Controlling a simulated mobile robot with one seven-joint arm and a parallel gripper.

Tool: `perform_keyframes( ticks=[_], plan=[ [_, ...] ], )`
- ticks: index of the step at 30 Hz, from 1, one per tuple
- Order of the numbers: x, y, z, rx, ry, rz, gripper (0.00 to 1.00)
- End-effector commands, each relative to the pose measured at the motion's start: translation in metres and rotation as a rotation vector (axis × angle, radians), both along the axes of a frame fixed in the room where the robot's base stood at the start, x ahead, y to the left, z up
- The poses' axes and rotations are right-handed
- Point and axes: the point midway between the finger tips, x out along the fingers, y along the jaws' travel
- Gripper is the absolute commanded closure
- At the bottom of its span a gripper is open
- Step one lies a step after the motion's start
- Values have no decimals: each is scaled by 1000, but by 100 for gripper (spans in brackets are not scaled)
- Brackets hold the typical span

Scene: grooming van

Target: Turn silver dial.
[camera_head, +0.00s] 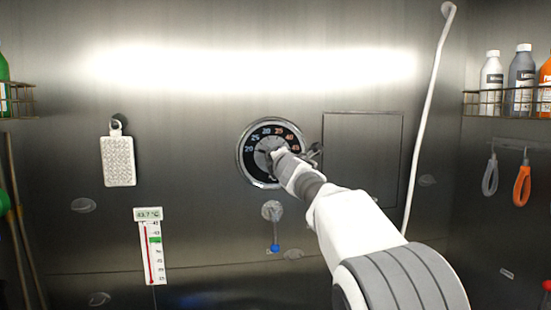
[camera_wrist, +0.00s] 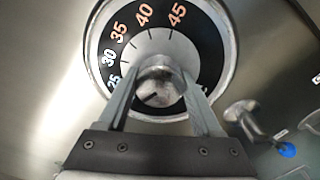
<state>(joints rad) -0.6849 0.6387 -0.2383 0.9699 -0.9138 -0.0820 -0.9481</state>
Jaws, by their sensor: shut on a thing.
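The silver dial (camera_wrist: 158,88) is a round metal knob at the centre of a black temperature scale (camera_head: 268,131) with a silver rim, mounted on the steel wall. White and orange numbers from 20 to 45 run around the scale. My gripper (camera_head: 278,153) reaches the dial from the lower right in the head view. In the wrist view my gripper (camera_wrist: 160,90) has one finger on each side of the knob, shut on it. A dark pointer mark shows on the knob's face. My gripper hides part of the dial in the head view.
A small lever with a blue tip (camera_head: 275,247) sits on the wall below the dial. A thermometer (camera_head: 151,250) reading about 43.7 °C and a white perforated holder (camera_head: 118,161) are to the left. A white hose (camera_head: 428,110) and a bottle shelf (camera_head: 510,103) are to the right.

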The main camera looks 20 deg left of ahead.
Motion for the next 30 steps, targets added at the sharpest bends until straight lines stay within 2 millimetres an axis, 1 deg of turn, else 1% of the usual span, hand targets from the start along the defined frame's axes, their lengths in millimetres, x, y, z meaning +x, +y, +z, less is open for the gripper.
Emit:
perform_keyframes(
  ticks=[8,23,24,28,29,30],
  plan=[
    [0,0,1,-76,-48,1,89],
    [0,0,1,-93,-58,1,89],
    [0,0,1,-93,-58,1,30],
    [0,0,0,-93,-58,1,6],
    [0,0,1,-93,-58,1,4],
    [0,0,0,-92,-57,1,4]
  ],
)
